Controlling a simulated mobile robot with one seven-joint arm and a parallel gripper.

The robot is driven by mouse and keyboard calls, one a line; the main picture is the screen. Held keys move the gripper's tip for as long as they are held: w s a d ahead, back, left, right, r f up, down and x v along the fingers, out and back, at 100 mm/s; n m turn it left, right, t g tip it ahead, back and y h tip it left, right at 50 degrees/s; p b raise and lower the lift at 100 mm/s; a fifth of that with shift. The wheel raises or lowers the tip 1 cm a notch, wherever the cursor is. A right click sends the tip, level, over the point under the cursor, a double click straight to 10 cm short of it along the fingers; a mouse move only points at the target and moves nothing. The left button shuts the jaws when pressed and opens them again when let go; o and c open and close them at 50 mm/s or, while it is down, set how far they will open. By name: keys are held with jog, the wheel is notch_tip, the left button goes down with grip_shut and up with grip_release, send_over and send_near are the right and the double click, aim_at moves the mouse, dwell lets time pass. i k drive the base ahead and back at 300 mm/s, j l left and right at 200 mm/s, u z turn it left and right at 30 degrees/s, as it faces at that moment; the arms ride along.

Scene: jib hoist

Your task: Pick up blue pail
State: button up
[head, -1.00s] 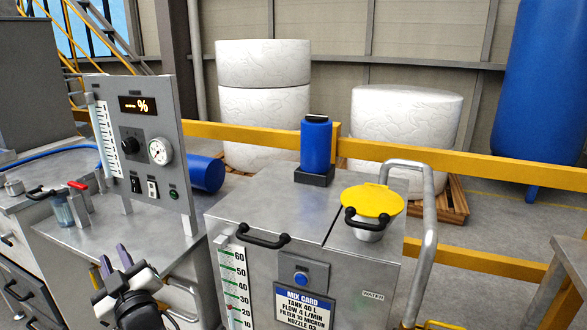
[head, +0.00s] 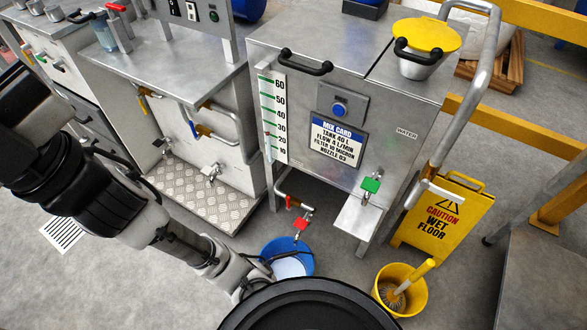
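The blue pail (head: 308,262) stands on the floor below the tank's outlet pipe with a red-handled valve, in the lower middle of the head view. Its inside looks pale; I cannot tell whether that is liquid. My arm reaches down from the left, and my gripper (head: 256,274) is at the left side of the pail, close to its rim. The fingertips are small and dark here, so I cannot tell whether they touch the pail or are open or shut. A black round part of my own body hides the area just below.
A yellow bucket with a brush (head: 398,290) stands right of the pail. A yellow wet floor sign (head: 443,215) is behind it. The steel tank (head: 300,60) with a green-handled tap (head: 371,185) rises above the pail. A metal step plate (head: 200,190) lies to the left.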

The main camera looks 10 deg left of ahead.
aim_at(286, 260)
jog(key=k+u, duration=0.25)
jog(key=k, duration=1.05)
jog(key=j+z, duration=0.25)
jog(key=j, duration=0.45)
jog(key=j+z, duration=0.25)
jog(key=j, duration=0.4)
jog(key=i+l+u, duration=0.2)
jog(key=i, duration=0.25)
jog(key=i+u, duration=0.2)
jog(key=i, duration=0.2)
jog(key=i+l+u, duration=0.25)
jog(key=i+l, duration=0.05)
jog(key=i, duration=0.1)
